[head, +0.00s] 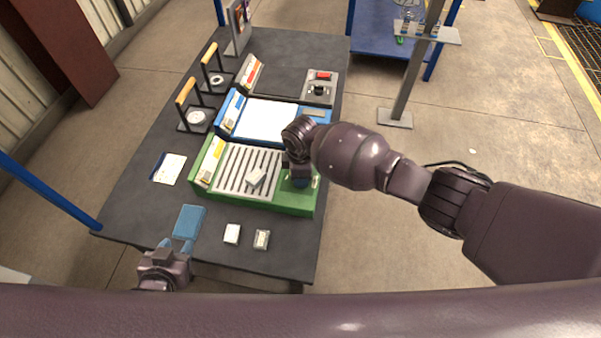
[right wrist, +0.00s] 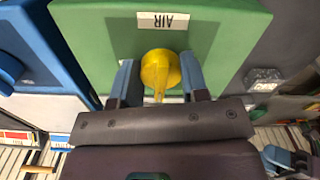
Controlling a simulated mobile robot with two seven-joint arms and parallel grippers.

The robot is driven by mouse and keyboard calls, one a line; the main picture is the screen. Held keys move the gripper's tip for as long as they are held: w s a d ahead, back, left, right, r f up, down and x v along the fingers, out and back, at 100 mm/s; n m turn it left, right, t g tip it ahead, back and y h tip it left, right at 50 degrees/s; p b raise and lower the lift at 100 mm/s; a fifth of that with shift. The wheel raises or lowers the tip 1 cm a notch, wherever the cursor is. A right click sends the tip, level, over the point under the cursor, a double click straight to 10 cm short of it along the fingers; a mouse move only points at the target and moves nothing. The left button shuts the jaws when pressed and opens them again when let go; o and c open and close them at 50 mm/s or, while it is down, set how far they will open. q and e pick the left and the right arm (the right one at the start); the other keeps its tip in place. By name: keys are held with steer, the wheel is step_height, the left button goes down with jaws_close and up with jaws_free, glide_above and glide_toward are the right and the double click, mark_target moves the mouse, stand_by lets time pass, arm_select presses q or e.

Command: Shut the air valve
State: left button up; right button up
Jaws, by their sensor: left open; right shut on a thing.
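The air valve is a yellow knob (right wrist: 160,70) with a narrow lever, on a green panel (right wrist: 100,30) beside a white "AIR" label (right wrist: 163,20). In the right wrist view the label is upside down and the lever points away from it. My right gripper (right wrist: 160,80) is shut on the knob, one blue finger on each side. In the head view my right gripper (head: 300,180) is at the right end of the green unit (head: 260,199), and my wrist hides the valve.
A slotted grate tops the green unit, with a small pale block (head: 256,178) on it. A blue unit (head: 268,119) stands behind. Two small white items (head: 232,233) lie on the dark table (head: 150,205) in front. Wooden-handled tools (head: 186,92) stand at left.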

steer(key=shift+n, duration=0.3)
steer(key=o, duration=0.7)
steer(key=shift+o, duration=1.2)
step_height(320, 180, up, 11)
steer(key=p, duration=0.1)
steer(key=shift+p, duration=0.3)
steer(key=shift+f, duration=0.15)
